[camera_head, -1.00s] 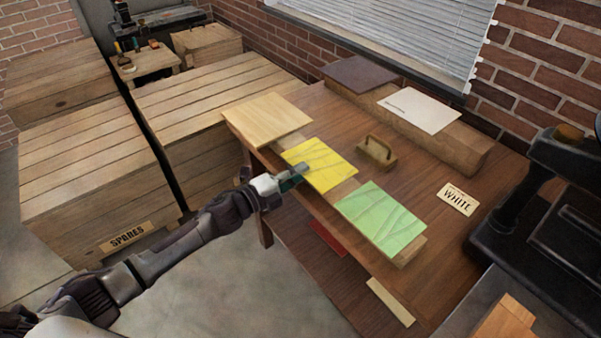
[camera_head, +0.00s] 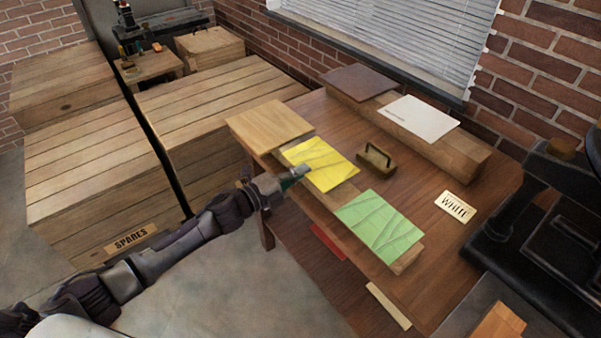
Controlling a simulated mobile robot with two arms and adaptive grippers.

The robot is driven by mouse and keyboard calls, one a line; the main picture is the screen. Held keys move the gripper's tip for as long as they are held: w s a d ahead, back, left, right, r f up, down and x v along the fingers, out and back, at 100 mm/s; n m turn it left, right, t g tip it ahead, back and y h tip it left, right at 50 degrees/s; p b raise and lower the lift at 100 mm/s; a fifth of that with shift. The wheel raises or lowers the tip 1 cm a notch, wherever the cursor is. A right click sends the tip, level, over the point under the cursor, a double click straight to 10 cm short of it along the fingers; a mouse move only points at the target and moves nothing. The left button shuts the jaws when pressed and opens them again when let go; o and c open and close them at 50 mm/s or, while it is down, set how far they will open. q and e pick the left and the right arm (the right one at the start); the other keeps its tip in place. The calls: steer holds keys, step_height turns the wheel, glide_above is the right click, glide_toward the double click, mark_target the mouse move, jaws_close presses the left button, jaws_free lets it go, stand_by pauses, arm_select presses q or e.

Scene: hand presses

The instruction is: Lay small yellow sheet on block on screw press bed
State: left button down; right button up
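The small yellow sheet (camera_head: 322,162) lies on a low wooden strip on the brown table, between a plain wooden sheet and a green sheet. My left gripper (camera_head: 298,174) is at the near edge of the yellow sheet, its tips at or over that edge. The fingers are too small to tell whether they grip it. A dark press (camera_head: 540,205) stands at the right edge, partly cut off. A wooden block (camera_head: 497,325) shows at the bottom right, partly cut off. My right gripper is not in view.
The green sheet (camera_head: 379,226) and wooden sheet (camera_head: 269,126) flank the yellow one. A handled wooden block (camera_head: 376,159), a "WHITE" card (camera_head: 456,207) and a rear ledge with a white sheet (camera_head: 418,118) share the table (camera_head: 340,118). Crates (camera_head: 215,110) stand left.

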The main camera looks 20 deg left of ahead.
arm_select(q)
steer(key=shift+f, duration=0.15)
steer(key=r+p+v, duration=0.3)
steer(key=p+v, duration=0.3)
steer(key=v, duration=1.6)
stand_by(0.6)
stand_by(0.4)
